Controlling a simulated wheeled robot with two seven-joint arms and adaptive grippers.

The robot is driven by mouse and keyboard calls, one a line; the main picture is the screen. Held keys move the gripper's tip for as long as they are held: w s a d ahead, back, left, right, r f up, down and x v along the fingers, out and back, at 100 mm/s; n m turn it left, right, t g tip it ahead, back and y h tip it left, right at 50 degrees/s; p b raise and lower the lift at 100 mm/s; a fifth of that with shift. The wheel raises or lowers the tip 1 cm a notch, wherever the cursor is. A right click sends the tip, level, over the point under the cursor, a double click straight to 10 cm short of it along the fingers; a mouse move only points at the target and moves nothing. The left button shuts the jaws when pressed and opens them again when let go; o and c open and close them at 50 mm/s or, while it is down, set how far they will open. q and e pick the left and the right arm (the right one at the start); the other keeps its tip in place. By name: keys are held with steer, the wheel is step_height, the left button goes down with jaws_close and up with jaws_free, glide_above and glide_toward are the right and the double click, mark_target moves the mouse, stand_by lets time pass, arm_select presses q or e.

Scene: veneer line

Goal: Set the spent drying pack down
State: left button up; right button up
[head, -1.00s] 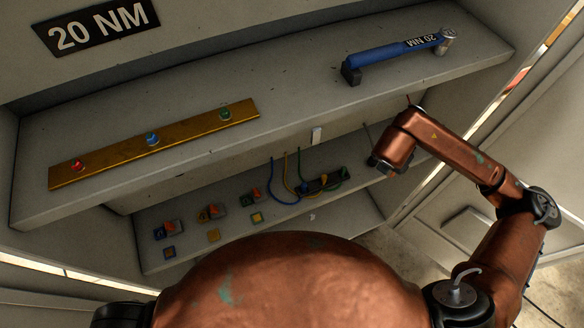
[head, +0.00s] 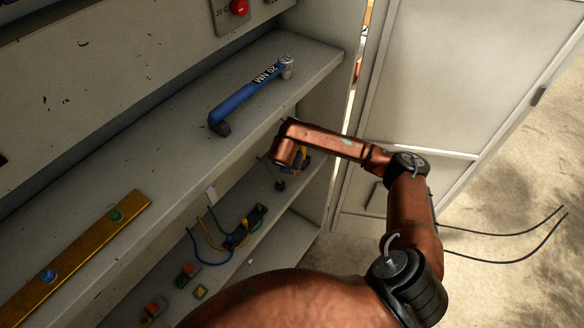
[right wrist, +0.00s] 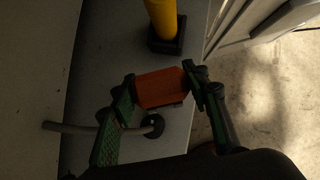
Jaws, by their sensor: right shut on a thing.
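An orange block (right wrist: 162,88), which I take to be the spent drying pack, is between the green-padded fingers of my right gripper (right wrist: 158,80) in the right wrist view. The gripper is shut on it, over the right end of the lower shelf (right wrist: 92,40). I cannot tell whether the block touches the shelf. In the head view my right arm reaches to that shelf end, and the wrist hides the block and most of the gripper. My left gripper is not in view.
A yellow post on a black base (right wrist: 165,28) stands beyond the block. A grey bar and black round knob (right wrist: 152,125) are close by. Wired parts (head: 238,228) lie on the lower shelf. A blue torque wrench (head: 250,92) rests on the upper shelf.

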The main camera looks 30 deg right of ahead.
steer(key=shift+w+x, duration=0.2)
steer(key=shift+x, duration=0.75)
steer(key=shift+f+p, duration=0.7)
steer(key=shift+f, duration=0.75)
steer(key=o, duration=1.2)
steer(key=b+v, duration=0.2)
steer(key=v, duration=1)
